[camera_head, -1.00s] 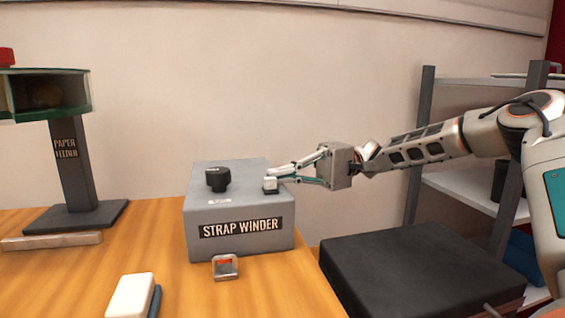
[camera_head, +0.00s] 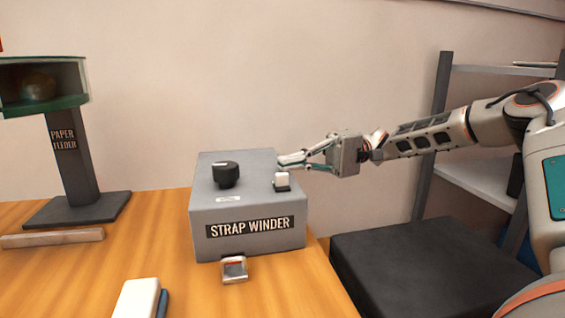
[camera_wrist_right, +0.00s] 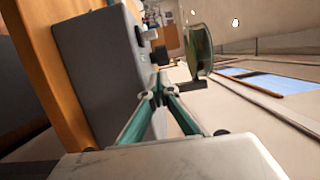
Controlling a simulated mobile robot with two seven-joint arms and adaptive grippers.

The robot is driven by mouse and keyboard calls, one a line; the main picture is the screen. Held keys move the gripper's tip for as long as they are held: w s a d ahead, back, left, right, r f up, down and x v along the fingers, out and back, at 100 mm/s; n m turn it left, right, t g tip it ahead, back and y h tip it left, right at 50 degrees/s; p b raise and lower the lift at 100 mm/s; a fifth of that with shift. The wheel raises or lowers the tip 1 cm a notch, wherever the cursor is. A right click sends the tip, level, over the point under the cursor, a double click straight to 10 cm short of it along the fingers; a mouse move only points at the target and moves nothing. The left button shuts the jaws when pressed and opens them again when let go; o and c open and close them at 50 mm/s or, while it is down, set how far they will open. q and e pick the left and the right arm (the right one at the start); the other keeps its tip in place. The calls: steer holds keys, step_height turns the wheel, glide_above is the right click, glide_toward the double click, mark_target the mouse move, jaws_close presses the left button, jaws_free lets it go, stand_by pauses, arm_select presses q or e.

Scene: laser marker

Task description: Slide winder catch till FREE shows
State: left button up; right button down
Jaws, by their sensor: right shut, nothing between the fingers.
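The grey strap winder (camera_head: 250,238) stands on the wooden table. A black round knob (camera_head: 226,174) is on the left of its top. A small catch with a white cap (camera_head: 282,181) on a dark base is near the right edge of the top. My right gripper (camera_head: 281,161) is shut and empty, its fingertips just behind the catch and apart from it. In the wrist view the closed fingers (camera_wrist_right: 157,80) point along the winder's grey side (camera_wrist_right: 95,70). A small pale label (camera_head: 228,199) lies in front of the knob, too small to read. My left gripper is out of view.
A white block (camera_head: 136,300) lies near the front. The paper feeder (camera_head: 72,160) stands at left. A black box (camera_head: 420,270) and shelf (camera_head: 470,180) are at right.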

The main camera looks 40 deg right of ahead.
steer(key=s+v, duration=0.1)
steer(key=v, duration=0.7)
steer(key=shift+d+r, duration=0.15)
